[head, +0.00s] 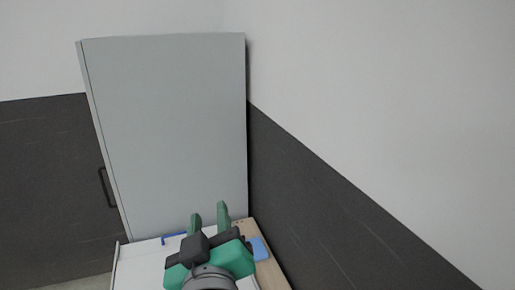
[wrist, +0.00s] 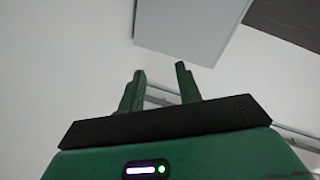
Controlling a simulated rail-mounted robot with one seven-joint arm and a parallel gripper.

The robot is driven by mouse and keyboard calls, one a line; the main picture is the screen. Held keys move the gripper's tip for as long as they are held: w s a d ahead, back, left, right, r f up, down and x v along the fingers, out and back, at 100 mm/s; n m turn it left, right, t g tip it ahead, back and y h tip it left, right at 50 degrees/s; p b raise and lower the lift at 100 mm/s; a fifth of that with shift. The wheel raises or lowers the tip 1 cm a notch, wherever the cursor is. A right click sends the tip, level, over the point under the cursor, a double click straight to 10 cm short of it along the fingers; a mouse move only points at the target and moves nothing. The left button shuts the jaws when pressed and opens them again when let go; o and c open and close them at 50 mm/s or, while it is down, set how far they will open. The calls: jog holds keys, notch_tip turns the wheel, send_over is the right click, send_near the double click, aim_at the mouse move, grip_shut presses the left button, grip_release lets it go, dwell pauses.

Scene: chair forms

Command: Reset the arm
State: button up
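My gripper (head: 209,213) is at the bottom middle of the head view, green with a dark grey body. Its two fingers stand apart with nothing between them. It is over a white surface in front of a tall grey cabinet. In the wrist view my gripper (wrist: 160,80) also shows two separate green fingers with an empty gap. A grey panel (wrist: 185,25) shows beyond the fingertips there.
The tall grey cabinet (head: 170,130) has a dark handle (head: 106,187) on its left side. A white surface (head: 135,265) with a blue item (head: 172,238), a wooden strip (head: 268,272) and a blue pad (head: 259,248) lie around my gripper. A wall (head: 400,120) closes the right side.

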jog(key=s+d+r+m+t+h+p, duration=0.1)
jog(key=s+d+r+m+t+h, duration=0.2)
jog(key=s+r, duration=0.5)
jog(key=s+d+r+m+t+p, duration=0.1)
jog(key=s+d+r+m+t, duration=0.35)
jog(key=s+r, duration=0.4)
notch_tip(320, 180, up, 15)
jog(key=w+p, duration=0.1)
jog(key=p, duration=1.4)
jog(key=shift+g, duration=0.45)
jog(key=shift+a+f, duration=0.1)
